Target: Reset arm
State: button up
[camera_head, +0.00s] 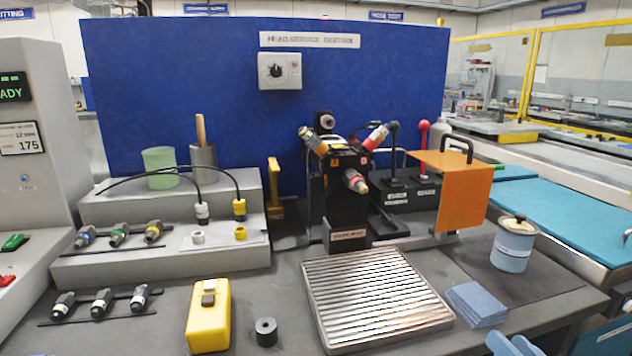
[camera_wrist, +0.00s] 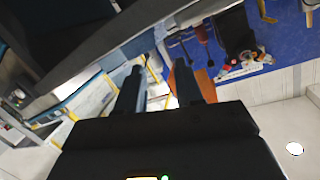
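My gripper (camera_wrist: 158,72) shows in the wrist view with its two dark fingers apart and nothing visible between them. The wrist view is strongly tilted, with the bench area behind and beyond the fingers. The orange panel (camera_wrist: 206,86) shows just right of the right fingertip, apparently well behind it. In the head view the same orange panel (camera_head: 464,192) stands upright on the bench, right of a black fixture (camera_head: 347,207) with several coloured-tipped heads. I cannot clearly make out the arm in the head view.
A ribbed metal tray (camera_head: 375,297), a yellow block (camera_head: 208,316), a dark ring (camera_head: 266,332), blue cloths (camera_head: 476,304) and a lidded canister (camera_head: 513,244) stand on the bench. A grey stepped rack (camera_head: 165,250) holds connectors. Blue shapes (camera_head: 512,345) poke in at the bottom edge.

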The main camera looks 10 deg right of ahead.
jog(key=s+a+f+n+g, duration=0.1)
jog(key=s+a+f, duration=0.25)
jog(key=s, duration=0.35)
jog(key=s+a+f+n, duration=0.1)
jog(key=s+a+f, duration=0.1)
jog(key=s+a, duration=0.35)
jog(key=s+a+r+n+y+p, duration=0.1)
jog(key=s+a+r+n, duration=0.1)
jog(key=s, duration=0.6)
jog(key=s+a+r+n+y, duration=0.1)
jog(key=s+a+r, duration=0.1)
jog(key=s, duration=0.5)
jog(key=shift+s+a+r+n+y+p, duration=0.25)
jog(key=shift+s+a+n+y+p, duration=0.15)
jog(key=shift+a, duration=0.15)
